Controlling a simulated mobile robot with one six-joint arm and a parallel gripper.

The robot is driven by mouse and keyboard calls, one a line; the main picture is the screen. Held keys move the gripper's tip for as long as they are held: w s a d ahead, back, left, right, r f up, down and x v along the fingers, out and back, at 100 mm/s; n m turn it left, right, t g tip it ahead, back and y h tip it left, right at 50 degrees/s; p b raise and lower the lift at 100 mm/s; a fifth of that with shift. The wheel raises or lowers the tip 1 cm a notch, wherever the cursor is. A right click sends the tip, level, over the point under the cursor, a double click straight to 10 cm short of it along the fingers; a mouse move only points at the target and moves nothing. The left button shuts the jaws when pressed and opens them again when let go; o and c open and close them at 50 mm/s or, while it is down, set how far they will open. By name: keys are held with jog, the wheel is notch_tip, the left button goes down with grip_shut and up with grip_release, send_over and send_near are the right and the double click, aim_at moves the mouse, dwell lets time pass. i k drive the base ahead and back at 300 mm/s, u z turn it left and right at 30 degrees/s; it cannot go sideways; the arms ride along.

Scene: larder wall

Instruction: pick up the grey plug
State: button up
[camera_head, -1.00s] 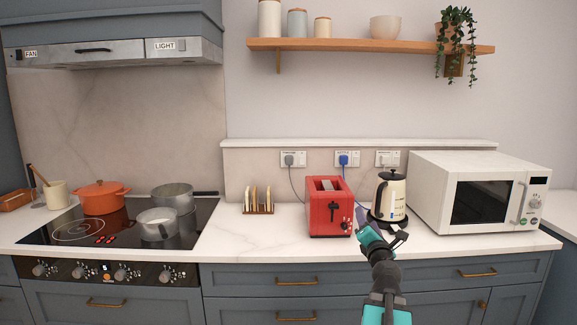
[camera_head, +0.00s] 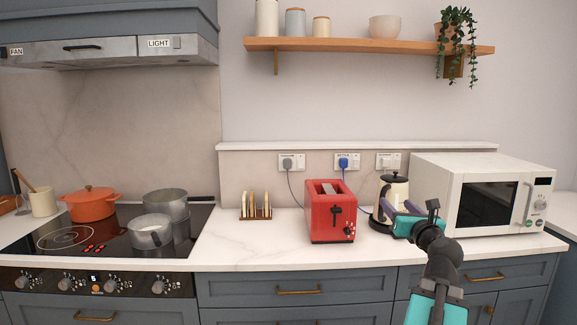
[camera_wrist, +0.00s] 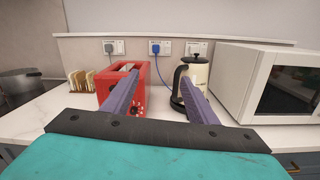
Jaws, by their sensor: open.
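The grey plug (camera_head: 288,163) sits in the left wall socket above the counter, and its cord hangs down behind the red toaster (camera_head: 331,213). It also shows in the wrist view (camera_wrist: 109,48), beyond the toaster. My gripper (camera_head: 394,217) is in front of the cream kettle (camera_head: 391,190) and to the right of the toaster, well apart from the plug. In the wrist view its two purple fingers (camera_wrist: 160,92) are spread wide with nothing between them.
A blue plug (camera_head: 343,163) with a cord is in the middle socket. The right socket (camera_head: 387,162) has no coloured plug. A white microwave (camera_head: 480,195) stands at the right. A toast rack (camera_head: 255,206) and the hob with pans (camera_head: 150,231) are at the left.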

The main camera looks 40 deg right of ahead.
aim_at(287, 161)
jog(key=u, duration=0.05)
jog(key=i, duration=1.8)
